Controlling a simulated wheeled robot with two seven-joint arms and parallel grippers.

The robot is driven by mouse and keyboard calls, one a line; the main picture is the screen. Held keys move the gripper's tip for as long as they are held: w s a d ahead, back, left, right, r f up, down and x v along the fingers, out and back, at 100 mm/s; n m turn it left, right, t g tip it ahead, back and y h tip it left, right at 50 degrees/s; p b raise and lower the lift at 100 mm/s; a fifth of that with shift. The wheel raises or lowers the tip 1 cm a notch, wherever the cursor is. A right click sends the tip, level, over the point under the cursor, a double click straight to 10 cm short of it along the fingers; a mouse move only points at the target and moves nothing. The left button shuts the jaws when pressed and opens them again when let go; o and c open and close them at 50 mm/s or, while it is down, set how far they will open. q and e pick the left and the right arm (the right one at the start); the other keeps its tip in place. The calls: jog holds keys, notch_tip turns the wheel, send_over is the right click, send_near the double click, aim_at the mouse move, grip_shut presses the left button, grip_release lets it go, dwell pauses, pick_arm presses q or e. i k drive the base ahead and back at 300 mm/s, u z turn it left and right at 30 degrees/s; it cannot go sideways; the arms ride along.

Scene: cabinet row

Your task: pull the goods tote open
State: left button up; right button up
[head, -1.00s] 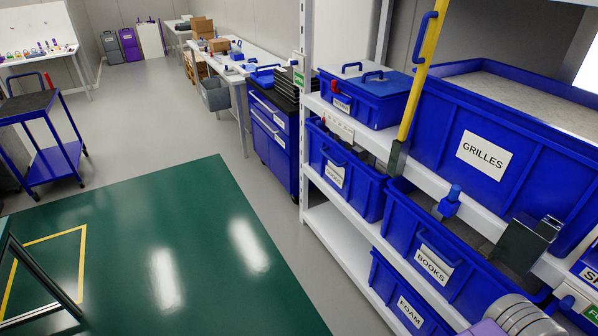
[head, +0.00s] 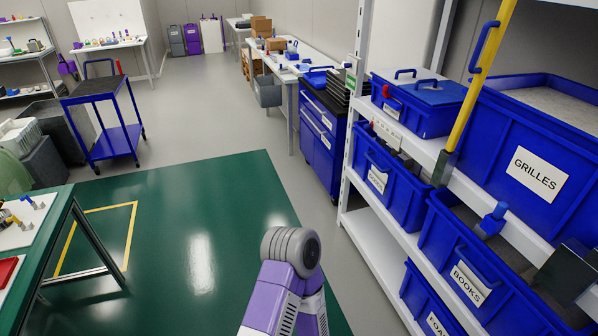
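The goods tote (head: 393,190) is a blue open bin on the middle shelf, left of the books tote. Its white label (head: 377,179) is small and seems to read GOODS. A blue bar handle (head: 377,161) sits on its front, above the label. The front faces the aisle, and a narrow strip of its open top shows under the shelf above. Its contents are mostly hidden. A purple arm link of mine with a grey ribbed joint rises at the bottom middle, apart from the tote. I make out neither gripper.
The books tote (head: 450,250) is beside it, a foam tote (head: 422,298) below, the grilles tote (head: 540,150) above right. A yellow bar (head: 483,70) stands before the upper shelf. A white upright (head: 356,110) bounds the left. Green floor (head: 190,230) lies open in front.

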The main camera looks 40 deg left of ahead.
aim_at(399, 189)
jog(key=u, duration=0.85)
jog(key=i, duration=0.55)
jog(key=u, duration=0.5)
jog(key=i, duration=1.9)
jog(key=z, duration=0.2)
